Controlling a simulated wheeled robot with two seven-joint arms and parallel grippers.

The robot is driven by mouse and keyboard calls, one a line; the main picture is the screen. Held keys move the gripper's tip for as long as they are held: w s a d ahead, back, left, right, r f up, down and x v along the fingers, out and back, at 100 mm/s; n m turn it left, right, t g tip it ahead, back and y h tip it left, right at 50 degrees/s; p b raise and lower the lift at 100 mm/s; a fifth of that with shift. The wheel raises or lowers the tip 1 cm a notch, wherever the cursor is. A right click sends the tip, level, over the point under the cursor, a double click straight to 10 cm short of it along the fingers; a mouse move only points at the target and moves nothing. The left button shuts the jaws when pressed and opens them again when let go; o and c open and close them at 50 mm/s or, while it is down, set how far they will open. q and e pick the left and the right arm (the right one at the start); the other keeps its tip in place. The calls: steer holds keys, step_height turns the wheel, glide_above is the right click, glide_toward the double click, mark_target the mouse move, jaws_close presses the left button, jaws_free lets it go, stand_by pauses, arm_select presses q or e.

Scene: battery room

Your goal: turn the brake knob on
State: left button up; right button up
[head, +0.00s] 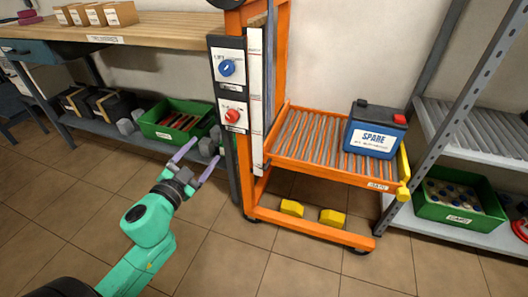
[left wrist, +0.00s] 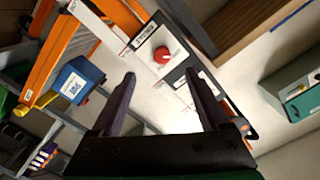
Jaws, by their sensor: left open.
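The red knob (head: 232,116), which I take to be the brake knob, sits on the lower white plate of a dark panel on the orange cart's post. A blue knob (head: 227,68) is on the upper plate, whose label seems to read LIFT. The red knob also shows in the left wrist view (left wrist: 162,54), beyond my fingertips. I cannot read the marks around it. My left gripper (head: 197,160) is open and empty, below and left of the red knob and apart from it. My right gripper is not in view.
The orange cart (head: 308,225) has a roller deck carrying a blue SPARE battery (head: 376,130). A wooden workbench (head: 150,27) stands behind at left, with a green bin (head: 165,131) on its lower shelf. A grey shelf rack (head: 470,125) stands at right. The floor around my left arm is clear.

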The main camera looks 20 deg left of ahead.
mark_target(230, 118)
arm_select(q)
steer(key=w, duration=0.4)
steer(key=w+r, duration=0.1)
steer(key=w, duration=0.9)
steer(key=shift+w+d+r, duration=0.15)
steer(key=shift+w+d, duration=0.05)
steer(key=shift+d, duration=0.2)
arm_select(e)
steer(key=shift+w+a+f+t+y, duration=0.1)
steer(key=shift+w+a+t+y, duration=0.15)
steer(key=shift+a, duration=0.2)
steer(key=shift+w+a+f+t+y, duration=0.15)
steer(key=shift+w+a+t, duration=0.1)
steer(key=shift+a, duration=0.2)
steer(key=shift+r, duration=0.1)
arm_select(q)
jaws_close()
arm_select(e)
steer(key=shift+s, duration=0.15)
